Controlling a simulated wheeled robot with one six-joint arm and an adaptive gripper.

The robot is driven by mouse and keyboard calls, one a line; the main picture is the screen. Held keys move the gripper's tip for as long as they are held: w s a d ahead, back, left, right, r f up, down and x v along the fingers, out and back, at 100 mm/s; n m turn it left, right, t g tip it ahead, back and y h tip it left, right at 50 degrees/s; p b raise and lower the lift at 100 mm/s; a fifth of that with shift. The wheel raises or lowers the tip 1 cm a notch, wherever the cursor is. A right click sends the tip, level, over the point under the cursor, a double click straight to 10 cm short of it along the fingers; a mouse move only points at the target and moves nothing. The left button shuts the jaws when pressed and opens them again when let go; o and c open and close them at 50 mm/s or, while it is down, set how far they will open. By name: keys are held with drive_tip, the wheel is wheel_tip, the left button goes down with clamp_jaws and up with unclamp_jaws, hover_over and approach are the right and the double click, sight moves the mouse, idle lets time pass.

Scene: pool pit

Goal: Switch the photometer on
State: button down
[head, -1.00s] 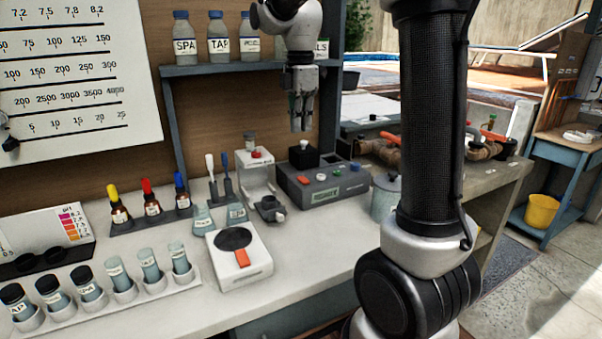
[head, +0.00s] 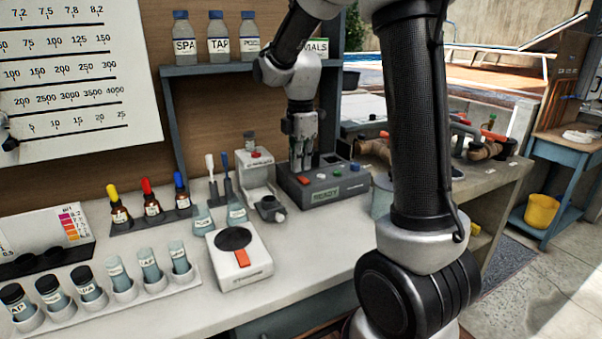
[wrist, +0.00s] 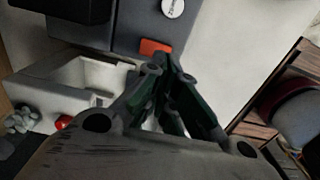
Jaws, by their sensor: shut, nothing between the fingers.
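The photometer (head: 345,188) is a dark grey box on the bench, with a green display reading READY on its front. An orange-red rocker (head: 303,180) sits on its top at the left, with green and blue buttons towards the right. My gripper (head: 301,171) is shut and empty, pointing down just above the rocker. In the wrist view the fingertips (wrist: 165,62) are close to the orange rocker (wrist: 155,47); I cannot tell whether they touch it. My gripper hides part of the photometer's top.
A white device with a cup (head: 268,208) stands left of the photometer. A white stirrer (head: 240,275) with a black disc is in front. A shelf with bottles (head: 218,62) hangs behind.

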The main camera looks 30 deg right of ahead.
sight(295, 179)
wheel_tip(295, 179, down, 3)
drive_tip(key=shift+r, duration=0.1)
drive_tip(key=shift+w+r, duration=0.25)
drive_tip(key=shift+w, duration=0.5)
wheel_tip(295, 179, up, 14)
drive_tip(key=w, duration=0.2)
idle(0.3)
idle(0.5)
